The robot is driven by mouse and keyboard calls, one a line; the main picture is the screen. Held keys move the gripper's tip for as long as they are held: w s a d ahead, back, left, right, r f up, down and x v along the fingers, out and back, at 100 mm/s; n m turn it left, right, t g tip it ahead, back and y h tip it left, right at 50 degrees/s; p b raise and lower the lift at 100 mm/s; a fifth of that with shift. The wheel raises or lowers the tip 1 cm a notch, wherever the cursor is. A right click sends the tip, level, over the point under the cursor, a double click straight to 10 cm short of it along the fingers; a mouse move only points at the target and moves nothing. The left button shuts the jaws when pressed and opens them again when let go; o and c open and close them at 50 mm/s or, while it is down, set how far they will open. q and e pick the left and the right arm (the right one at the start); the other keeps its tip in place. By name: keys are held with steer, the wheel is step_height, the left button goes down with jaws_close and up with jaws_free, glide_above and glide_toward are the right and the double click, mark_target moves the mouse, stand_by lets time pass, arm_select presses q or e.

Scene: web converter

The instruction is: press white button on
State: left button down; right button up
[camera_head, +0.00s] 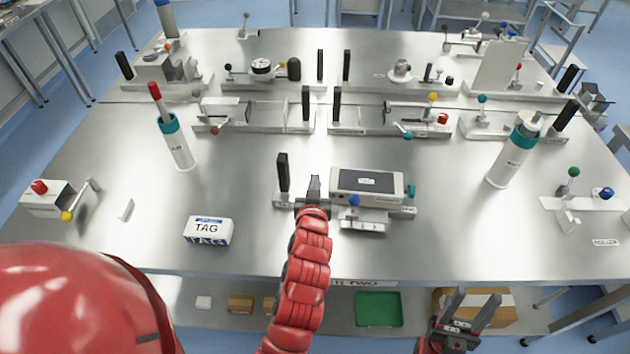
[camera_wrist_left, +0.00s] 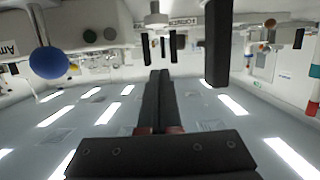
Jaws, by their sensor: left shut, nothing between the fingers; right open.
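I cannot clearly pick out a white button in either view. A white box-shaped device (camera_head: 368,185) with a dark top panel stands at the middle of the table, with a blue knob (camera_head: 354,200) in front and a teal knob (camera_head: 411,191) at its right end. My left gripper (camera_head: 314,186) is shut and empty, just left of this device and right of a black upright post (camera_head: 283,172). The wrist view shows its closed fingers (camera_wrist_left: 158,100), the blue knob (camera_wrist_left: 48,62) and a black post (camera_wrist_left: 217,42). My right gripper (camera_head: 472,308) is open and empty below the table's front edge.
A white TAG box (camera_head: 208,230) lies at front left. A red-button box (camera_head: 47,197) stands at far left. Teal-collared cylinders stand left (camera_head: 178,145) and right (camera_head: 512,155). Several fixtures line the back. A green tray (camera_head: 379,309) is on the lower shelf.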

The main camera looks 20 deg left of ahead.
arm_select(q)
steer(key=p+x, duration=0.1)
steer(key=x, duration=0.2)
steer(key=shift+a+r, duration=0.1)
steer(key=shift+r, duration=0.1)
steer(key=f, duration=0.1)
steer(key=f+p, duration=0.1)
steer(key=f, duration=0.1)
steer(key=shift+w+a+f, duration=0.1)
steer(key=shift+w+f, duration=0.1)
steer(key=shift+w, duration=0.05)
steer(key=shift+f+p, duration=0.3)
steer(key=shift+f, duration=0.3)
steer(key=shift+f, duration=0.1)
step_height(320, 180, down, 2)
steer(key=b, duration=0.3)
steer(key=shift+f+b, duration=0.1)
steer(key=shift+b, duration=0.3)
steer(key=shift+s, duration=0.1)
